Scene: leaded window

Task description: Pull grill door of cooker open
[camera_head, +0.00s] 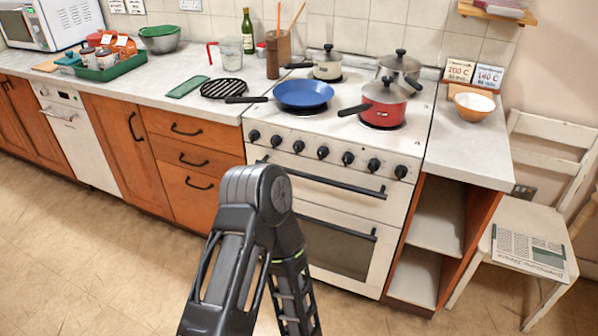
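The white cooker (432,113) stands in the counter run at centre right, with a row of black knobs across its front. Its grill door (345,201) is the upper front panel, below the knobs, and looks closed. A long black bar handle (340,184) runs across it. The oven door (345,262) below has a dark window and its own black handle, and also looks closed. One of my dark arms rises in front of the cooker's left side and hides part of both doors. Neither of my grippers can be seen.
A blue frying pan (303,94), a red pot (383,103) and other pans stand on the hob. Open shelves (440,225) adjoin the cooker's right side. A white chair (525,225) with a newspaper stands further right. The tiled floor (90,250) at left is clear.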

